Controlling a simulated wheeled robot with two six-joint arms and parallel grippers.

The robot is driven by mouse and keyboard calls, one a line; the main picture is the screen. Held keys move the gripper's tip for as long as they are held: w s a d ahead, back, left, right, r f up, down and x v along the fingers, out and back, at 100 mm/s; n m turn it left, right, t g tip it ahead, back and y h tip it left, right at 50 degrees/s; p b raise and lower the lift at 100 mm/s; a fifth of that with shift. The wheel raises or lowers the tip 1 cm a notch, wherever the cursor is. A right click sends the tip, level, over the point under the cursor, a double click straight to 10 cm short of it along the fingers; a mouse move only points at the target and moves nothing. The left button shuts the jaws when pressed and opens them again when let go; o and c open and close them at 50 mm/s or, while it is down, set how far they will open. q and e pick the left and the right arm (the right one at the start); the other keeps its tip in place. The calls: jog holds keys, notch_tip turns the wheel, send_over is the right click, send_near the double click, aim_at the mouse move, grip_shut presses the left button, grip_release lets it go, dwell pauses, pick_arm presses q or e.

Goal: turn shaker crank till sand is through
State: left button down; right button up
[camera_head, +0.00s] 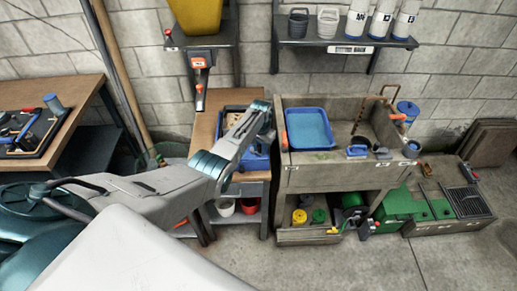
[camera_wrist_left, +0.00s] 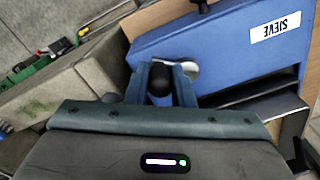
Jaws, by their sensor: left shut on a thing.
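The blue shaker (camera_head: 257,160) stands on a wooden bench, partly hidden behind my left arm. In the left wrist view its blue body (camera_wrist_left: 225,42) carries a label reading SIEVE. My left gripper (camera_head: 262,112) is at the shaker and shut on the crank's black handle (camera_wrist_left: 159,88), which shows between the two fingers in the left wrist view. A silvery round crank part (camera_wrist_left: 187,68) shows just behind the handle. Some tan and dark contents show at the top of the shaker, too small to tell how much sand is there. My right gripper is not in view.
A concrete sink (camera_head: 340,170) with a blue basin (camera_head: 310,128) stands close on the right. A yellow hopper (camera_head: 196,14) hangs above the bench (camera_head: 203,135). White and red buckets sit below. A workbench (camera_head: 50,160) is at left; open floor lies in front.

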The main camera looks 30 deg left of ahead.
pick_arm(q)
jog(key=shift+w+n, duration=0.25)
jog(key=shift+n, duration=0.35)
jog(key=shift+r, duration=0.1)
jog(key=c, duration=1.3)
grip_release()
jog(key=shift+o, duration=0.2)
jog(key=shift+r, duration=0.45)
notch_tip(320, 180, up, 10)
jog(key=shift+d+f+b, duration=0.1)
jog(key=shift+b, duration=1)
